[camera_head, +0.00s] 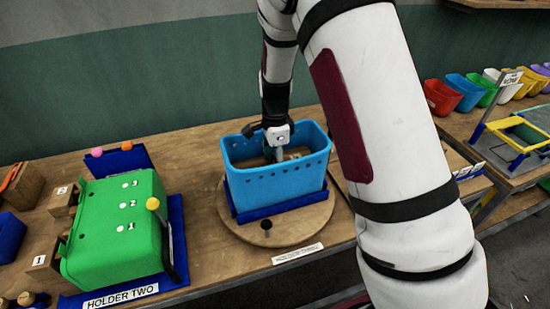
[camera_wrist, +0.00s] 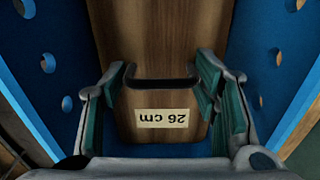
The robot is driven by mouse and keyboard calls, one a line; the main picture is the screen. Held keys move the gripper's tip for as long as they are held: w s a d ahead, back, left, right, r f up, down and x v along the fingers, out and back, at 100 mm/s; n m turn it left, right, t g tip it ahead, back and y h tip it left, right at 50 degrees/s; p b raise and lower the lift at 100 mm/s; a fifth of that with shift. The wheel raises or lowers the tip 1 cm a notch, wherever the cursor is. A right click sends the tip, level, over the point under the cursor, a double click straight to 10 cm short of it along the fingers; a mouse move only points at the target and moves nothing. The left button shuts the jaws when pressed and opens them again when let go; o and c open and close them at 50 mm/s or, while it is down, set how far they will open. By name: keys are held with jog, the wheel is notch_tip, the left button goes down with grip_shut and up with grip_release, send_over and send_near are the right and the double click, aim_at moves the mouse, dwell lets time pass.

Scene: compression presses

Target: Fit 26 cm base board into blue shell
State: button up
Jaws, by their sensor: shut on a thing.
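The blue shell (camera_head: 278,182) is an open-topped box with holes along its walls. It stands upright in a dark blue frame on a round wooden turntable (camera_head: 248,228). My gripper (camera_head: 273,148) reaches down inside the shell. In the wrist view my gripper (camera_wrist: 165,88) is shut on the dark handle of a wooden board labelled 26 cm, the base board (camera_wrist: 163,58). The board lies between the shell's two blue side walls. A little of its wood shows inside the shell in the head view. I cannot tell whether it rests flat on the bottom.
A green shell (camera_head: 115,225) sits in a blue holder marked HOLDER TWO on the left. Coloured bins (camera_head: 465,92) stand along the right bench. A blue and yellow frame (camera_head: 520,135) is at the far right. My arm covers the middle right.

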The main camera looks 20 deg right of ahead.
jog(key=shift+f+b, duration=1)
jog(key=shift+f, duration=3.35)
jog(key=o, duration=1.3)
jog(key=shift+r, duration=0.1)
notch_tip(320, 180, up, 12)
jog(key=shift+f, duration=0.1)
